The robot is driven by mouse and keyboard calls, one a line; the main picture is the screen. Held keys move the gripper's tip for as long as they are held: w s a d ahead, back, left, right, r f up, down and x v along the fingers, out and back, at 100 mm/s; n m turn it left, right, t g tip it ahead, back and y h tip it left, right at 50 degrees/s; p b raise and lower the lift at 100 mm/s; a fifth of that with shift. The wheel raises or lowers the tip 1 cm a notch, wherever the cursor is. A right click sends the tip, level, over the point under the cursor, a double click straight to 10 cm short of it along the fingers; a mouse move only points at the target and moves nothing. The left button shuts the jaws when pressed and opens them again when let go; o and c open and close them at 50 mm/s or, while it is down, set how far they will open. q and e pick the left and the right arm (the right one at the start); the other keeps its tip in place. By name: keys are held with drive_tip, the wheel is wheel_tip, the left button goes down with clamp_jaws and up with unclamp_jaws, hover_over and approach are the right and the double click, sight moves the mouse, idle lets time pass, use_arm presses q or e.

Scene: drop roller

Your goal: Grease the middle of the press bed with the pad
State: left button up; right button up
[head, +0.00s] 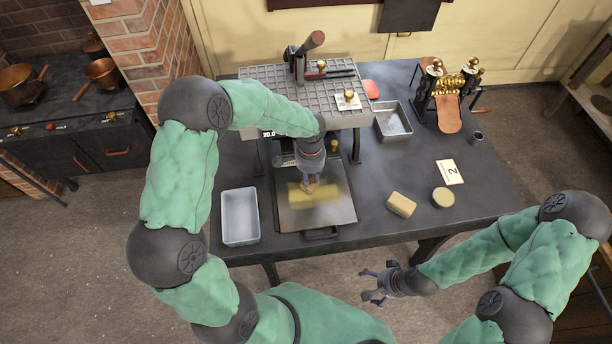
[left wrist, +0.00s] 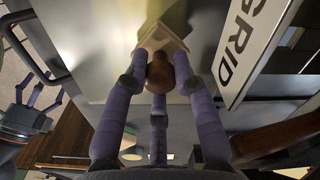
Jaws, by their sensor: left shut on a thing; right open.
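The press bed (head: 290,217) is a flat grey plate under the front of the press. A yellow smear (head: 330,193) runs across its middle. My left gripper (head: 311,184) reaches down over the bed, its fingers shut on the brown knob (left wrist: 159,74) of the pad. The pad (left wrist: 163,40) shows as a pale square below the knob in the left wrist view, close to the yellow patch; whether it touches the bed is unclear. A round tin (head: 443,197) with yellow contents stands at the right. My right gripper (head: 375,286) is open and empty, in front of the table.
The press (head: 290,82) with its gridded top rises behind the bed. A pale bin (head: 240,216) stands left of it. A yellow block (head: 401,205) and a card marked 2 (head: 450,172) lie to the right. A metal tray (head: 393,121) and brass roller device (head: 448,88) stand behind.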

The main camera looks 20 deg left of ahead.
use_arm(q)
drive_tip(key=shift+w+d+f, duration=0.1)
drive_tip(key=shift+w+d, duration=0.25)
drive_tip(key=shift+d, duration=0.3)
drive_tip(key=shift+w+d+f, duration=0.1)
drive_tip(key=shift+w+d, duration=0.3)
drive_tip(key=shift+d, duration=0.3)
drive_tip(key=shift+w+d, duration=0.35)
drive_tip(key=shift+d, duration=0.3)
drive_tip(key=shift+w+d+b, duration=0.2)
drive_tip(key=shift+d+b, duration=0.1)
drive_tip(key=shift+d, duration=0.2)
drive_tip(key=shift+w+d, duration=0.25)
drive_tip(key=shift+w+d+r, duration=0.25)
drive_tip(key=shift+w+d, duration=0.15)
drive_tip(key=shift+d, duration=0.35)
drive_tip(key=shift+w+d+f, duration=0.2)
drive_tip(key=shift+w+d, duration=0.45)
drive_tip(key=shift+d, duration=0.1)
drive_tip(key=shift+s+a+r, duration=0.1)
drive_tip(key=shift+s+a, duration=0.05)
drive_tip(key=shift+s+r+p, duration=0.1)
drive_tip(key=shift+r+p, duration=1.95)
drive_tip(key=shift+r, duration=0.9)
